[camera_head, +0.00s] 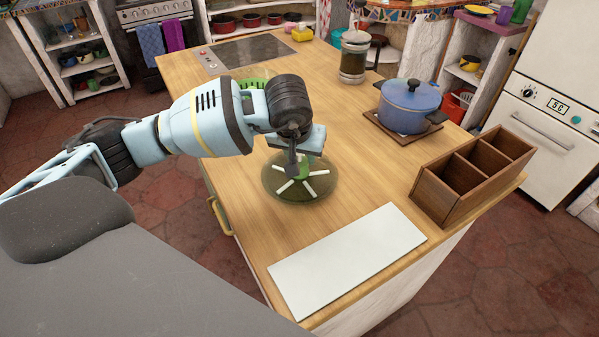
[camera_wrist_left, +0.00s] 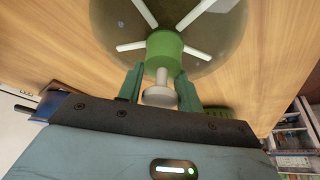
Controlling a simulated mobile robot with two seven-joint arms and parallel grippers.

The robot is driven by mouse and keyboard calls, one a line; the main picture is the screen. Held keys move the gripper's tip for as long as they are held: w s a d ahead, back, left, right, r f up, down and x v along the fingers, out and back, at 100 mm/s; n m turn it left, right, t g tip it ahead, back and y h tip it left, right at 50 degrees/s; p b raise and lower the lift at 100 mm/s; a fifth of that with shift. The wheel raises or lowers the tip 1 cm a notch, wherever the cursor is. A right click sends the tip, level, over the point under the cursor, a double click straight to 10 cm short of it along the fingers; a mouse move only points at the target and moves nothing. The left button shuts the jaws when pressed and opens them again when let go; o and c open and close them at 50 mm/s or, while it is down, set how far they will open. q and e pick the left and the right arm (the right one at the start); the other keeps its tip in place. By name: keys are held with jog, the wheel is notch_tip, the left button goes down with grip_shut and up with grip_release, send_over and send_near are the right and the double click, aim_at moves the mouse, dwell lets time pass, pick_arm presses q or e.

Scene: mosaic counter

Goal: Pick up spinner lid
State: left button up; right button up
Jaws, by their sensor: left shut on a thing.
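The spinner lid is a see-through, dark-tinted disc (camera_head: 275,184) with a green hub and white spokes. It shows over the near left part of the counter in the head view. In the left wrist view the lid (camera_wrist_left: 205,52) fills the upper middle. My left gripper (camera_head: 297,168) is above its centre, with its fingers (camera_wrist_left: 160,92) on both sides of the grey knob, shut on it. I cannot tell whether the lid touches the counter. A green slotted bowl (camera_head: 253,84) stands behind my left arm, partly hidden. My right gripper is not in view.
A white board (camera_head: 347,258) lies at the counter's front. A wooden divided box (camera_head: 472,175) stands at the right edge. A blue pot (camera_head: 407,108) sits on a trivet, with a glass press (camera_head: 353,57) behind it. The counter's middle is clear.

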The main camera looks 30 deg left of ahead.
pick_arm(q)
grip_shut()
jog(key=shift+r, duration=0.2)
